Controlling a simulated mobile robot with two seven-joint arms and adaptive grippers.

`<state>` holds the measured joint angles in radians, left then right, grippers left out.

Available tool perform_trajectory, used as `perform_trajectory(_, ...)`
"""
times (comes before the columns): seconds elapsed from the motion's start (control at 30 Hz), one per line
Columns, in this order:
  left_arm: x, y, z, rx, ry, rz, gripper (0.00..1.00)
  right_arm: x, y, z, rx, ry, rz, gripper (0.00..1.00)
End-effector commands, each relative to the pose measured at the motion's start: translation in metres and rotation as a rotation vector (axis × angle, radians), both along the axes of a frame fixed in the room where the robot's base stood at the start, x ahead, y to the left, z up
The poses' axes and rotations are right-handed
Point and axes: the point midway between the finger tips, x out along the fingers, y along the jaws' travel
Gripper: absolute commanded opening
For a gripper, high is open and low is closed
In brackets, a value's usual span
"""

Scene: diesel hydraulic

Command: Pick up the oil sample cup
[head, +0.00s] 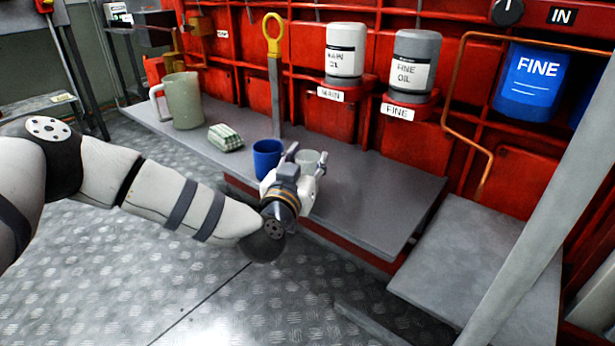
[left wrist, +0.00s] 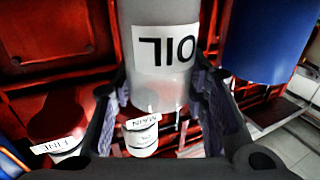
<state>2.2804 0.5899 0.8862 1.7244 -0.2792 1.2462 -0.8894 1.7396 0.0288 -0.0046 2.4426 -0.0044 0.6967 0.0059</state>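The oil sample cup is a pale, translucent cup (head: 308,160) on or just above the grey bench, right of a blue cup (head: 267,158). In the left wrist view the pale cup (left wrist: 160,75) fills the middle, with an upside-down OIL label. My left gripper (head: 306,158) has one finger on each side of it. In the left wrist view the gripper (left wrist: 160,85) has its pads close against the cup's sides; whether they press on it I cannot tell. The cup's lower part is hidden behind the gripper in the head view. My right gripper is not in view.
The grey bench (head: 370,210) also holds a green-white cloth (head: 226,137) and a pale jug (head: 184,101). A yellow-handled tool (head: 273,75) stands upright behind the cups. MAIN OIL (head: 345,54) and FINE OIL (head: 415,66) canisters stand behind. The bench's right part is clear.

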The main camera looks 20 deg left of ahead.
Motion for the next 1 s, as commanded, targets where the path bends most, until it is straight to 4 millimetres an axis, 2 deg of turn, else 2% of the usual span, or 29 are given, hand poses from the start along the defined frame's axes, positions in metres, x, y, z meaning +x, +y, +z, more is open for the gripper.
perform_trajectory(0.37, 0.000, 0.000, 0.003, 0.000, -0.001, 0.000, 0.16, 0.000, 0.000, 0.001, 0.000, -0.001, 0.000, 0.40)
perform_trajectory(0.47, 0.000, 0.000, 0.014, 0.000, -0.004, 0.001, 0.16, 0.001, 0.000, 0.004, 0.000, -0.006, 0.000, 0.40)
perform_trajectory(0.57, 0.000, 0.000, 0.038, 0.000, -0.008, -0.001, 0.16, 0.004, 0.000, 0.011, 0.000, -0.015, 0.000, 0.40)
perform_trajectory(0.8, -0.043, -0.037, 0.102, 0.000, -0.006, -0.006, 0.16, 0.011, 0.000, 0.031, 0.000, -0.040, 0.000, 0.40)
perform_trajectory(1.0, -0.086, -0.073, 0.120, 0.001, -0.002, -0.005, 0.16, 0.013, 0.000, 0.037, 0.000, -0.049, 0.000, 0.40)
